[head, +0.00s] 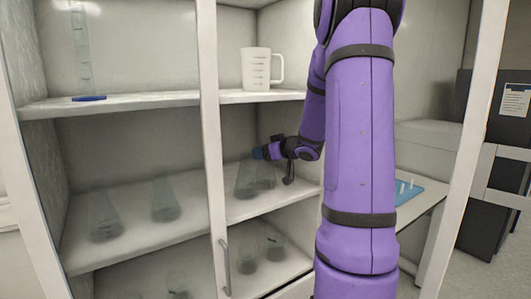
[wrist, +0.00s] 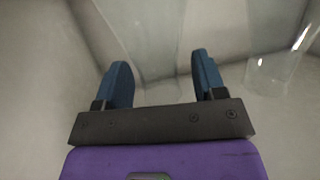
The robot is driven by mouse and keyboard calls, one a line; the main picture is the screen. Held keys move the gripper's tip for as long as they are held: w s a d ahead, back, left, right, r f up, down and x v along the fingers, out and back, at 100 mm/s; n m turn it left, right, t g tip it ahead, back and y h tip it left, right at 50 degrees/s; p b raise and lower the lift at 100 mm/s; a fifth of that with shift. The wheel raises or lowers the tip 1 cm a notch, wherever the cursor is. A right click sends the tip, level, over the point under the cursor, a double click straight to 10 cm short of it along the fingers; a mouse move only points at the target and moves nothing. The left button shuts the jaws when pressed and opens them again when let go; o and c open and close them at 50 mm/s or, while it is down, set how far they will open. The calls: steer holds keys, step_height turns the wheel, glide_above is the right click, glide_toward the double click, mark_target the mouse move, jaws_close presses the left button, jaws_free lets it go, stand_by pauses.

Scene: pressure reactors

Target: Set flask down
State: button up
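My gripper (head: 264,152) reaches into the cabinet, just above the middle shelf (head: 238,212) of the right-hand bay. A clear conical flask (head: 244,182) with grey contents stands on that shelf, just below and left of the fingertips. Another flask (head: 267,178) is close beside it on the right, partly overlapped in view. The wrist view shows clear glass (wrist: 272,72) to the right of the fingers. Whether a finger touches a flask cannot be told.
A cabinet post (head: 211,130) divides the bays. Two flasks (head: 104,220) (head: 164,200) stand on the left shelf. A white measuring jug (head: 256,70) and a tall cylinder (head: 83,55) stand on the upper shelf. More glassware (head: 247,252) is below. My arm hides part of the right side.

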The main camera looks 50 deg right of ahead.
steer(key=shift+s+r, duration=0.15)
steer(key=shift+r, duration=0.05)
steer(key=v, duration=1.1)
steer(key=w+a+r+m+g+h, duration=0.1)
steer(key=a+r+h, duration=0.25)
steer(key=a, duration=0.25)
steer(key=a+r+m+g+h, duration=0.1)
steer(key=a+r+g+h, duration=0.2)
steer(key=a, duration=0.4)
steer(key=s+a+f+n+g+y, duration=0.1)
steer(key=s+a+f+g+y, duration=0.1)
steer(key=s+a, duration=0.6)
steer(key=s+a+f+g+y, duration=0.3)
steer(key=s+a, duration=0.5)
steer(key=a, duration=0.5)
steer(key=shift+a+n+y, duration=0.2)
steer(key=shift+n+y, duration=0.2)
steer(key=shift+y, duration=0.25)
